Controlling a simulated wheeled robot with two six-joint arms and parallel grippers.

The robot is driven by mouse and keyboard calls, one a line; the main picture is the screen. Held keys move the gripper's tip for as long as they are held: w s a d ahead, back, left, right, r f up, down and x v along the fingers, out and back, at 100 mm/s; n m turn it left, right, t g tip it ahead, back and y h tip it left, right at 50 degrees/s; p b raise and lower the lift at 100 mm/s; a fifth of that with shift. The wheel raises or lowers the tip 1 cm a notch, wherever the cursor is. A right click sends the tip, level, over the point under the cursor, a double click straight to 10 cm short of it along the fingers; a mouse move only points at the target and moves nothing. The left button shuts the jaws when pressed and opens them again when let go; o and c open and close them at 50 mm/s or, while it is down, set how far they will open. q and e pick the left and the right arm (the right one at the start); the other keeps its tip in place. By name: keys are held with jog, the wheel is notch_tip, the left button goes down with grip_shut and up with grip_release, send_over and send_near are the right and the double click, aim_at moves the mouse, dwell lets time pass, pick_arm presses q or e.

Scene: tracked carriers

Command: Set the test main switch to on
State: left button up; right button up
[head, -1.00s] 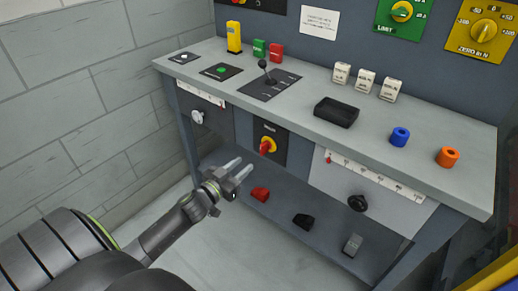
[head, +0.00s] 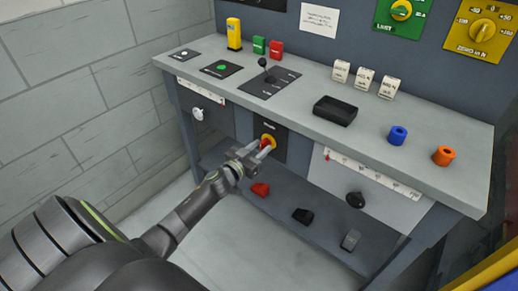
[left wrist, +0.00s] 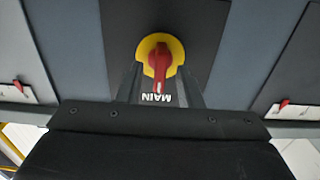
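The main switch (head: 267,142) is a red handle on a yellow disc, set in a dark panel on the bench front below the worktop. In the left wrist view the red handle (left wrist: 161,65) stands nearly vertical, its end toward the upside-down MAIN lettering. My left gripper (head: 261,151) is open at the switch. In the left wrist view its fingers (left wrist: 160,88) stand apart on both sides of the handle. I cannot tell whether they touch it. My right gripper is in no view.
The bench top (head: 300,107) holds a lever plate (head: 268,82), a black tray (head: 335,111), and blue (head: 397,135) and orange (head: 446,156) rings.

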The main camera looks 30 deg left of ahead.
pick_arm(q)
grip_shut()
